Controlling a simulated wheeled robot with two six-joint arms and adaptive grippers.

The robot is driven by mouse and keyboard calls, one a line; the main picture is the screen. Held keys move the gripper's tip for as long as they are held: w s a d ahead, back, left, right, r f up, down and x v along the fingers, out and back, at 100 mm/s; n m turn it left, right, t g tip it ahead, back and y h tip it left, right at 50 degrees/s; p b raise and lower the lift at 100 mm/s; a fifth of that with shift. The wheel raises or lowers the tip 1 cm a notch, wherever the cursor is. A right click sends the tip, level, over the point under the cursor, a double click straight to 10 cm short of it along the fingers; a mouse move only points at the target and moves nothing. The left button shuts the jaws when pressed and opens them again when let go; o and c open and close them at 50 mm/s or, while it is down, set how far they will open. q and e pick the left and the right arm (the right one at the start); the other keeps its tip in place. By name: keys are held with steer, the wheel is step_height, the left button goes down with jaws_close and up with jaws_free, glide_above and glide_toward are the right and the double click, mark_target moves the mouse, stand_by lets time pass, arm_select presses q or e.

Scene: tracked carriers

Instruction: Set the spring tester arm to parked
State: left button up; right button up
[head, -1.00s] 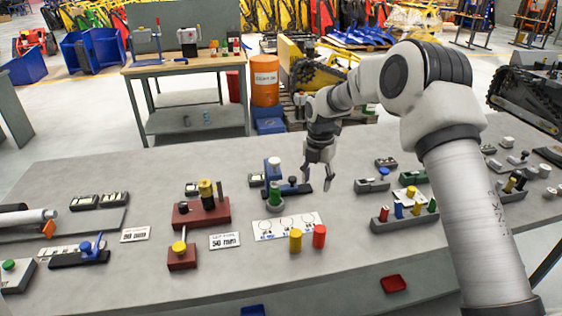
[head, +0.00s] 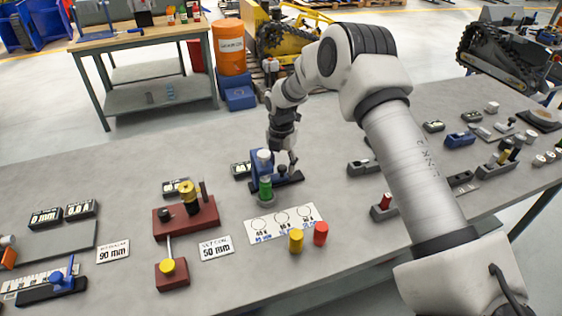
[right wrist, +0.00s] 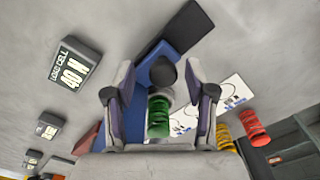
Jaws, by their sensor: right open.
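The spring tester (head: 257,167) is a blue stand on a dark base in the middle of the bench, with a pale top. A green spring (head: 265,188) stands at its front; it also shows in the right wrist view (right wrist: 158,115). A dark round knob (right wrist: 163,72), apparently on the tester arm, lies between the fingertips of my right gripper (right wrist: 160,78). The gripper (head: 283,158) is open, low over the tester, with a finger on each side of the knob. Contact cannot be told. The arm's exact position is partly hidden. My left gripper is out of view.
A load cell display (right wrist: 76,62) lies beside the tester. A white card with circles (head: 281,223), a yellow spring (head: 296,241) and a red spring (head: 320,233) are in front. A dark red fixture (head: 187,216) stands to the left.

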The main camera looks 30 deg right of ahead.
steer(key=shift+s+r, duration=0.1)
steer(key=shift+s, duration=0.2)
steer(key=shift+c, duration=0.7)
jaws_close()
steer(key=d, duration=0.3)
steer(key=s+d, duration=0.1)
steer(key=d, duration=0.2)
steer(key=s+d, duration=0.1)
steer(key=d, duration=0.3)
steer(key=shift+s+p, duration=0.2)
steer(key=shift+p, duration=0.1)
steer(key=shift+w+a, duration=0.1)
steer(key=shift+a, duration=0.05)
steer(key=shift+o, duration=0.4)
jaws_free()
steer(key=shift+o, duration=0.3)
steer(key=shift+d, duration=0.35)
steer(key=shift+a+r, duration=0.15)
steer(key=shift+r, duration=0.2)
step_height(320, 180, up, 11)
steer(key=shift+d, duration=0.2)
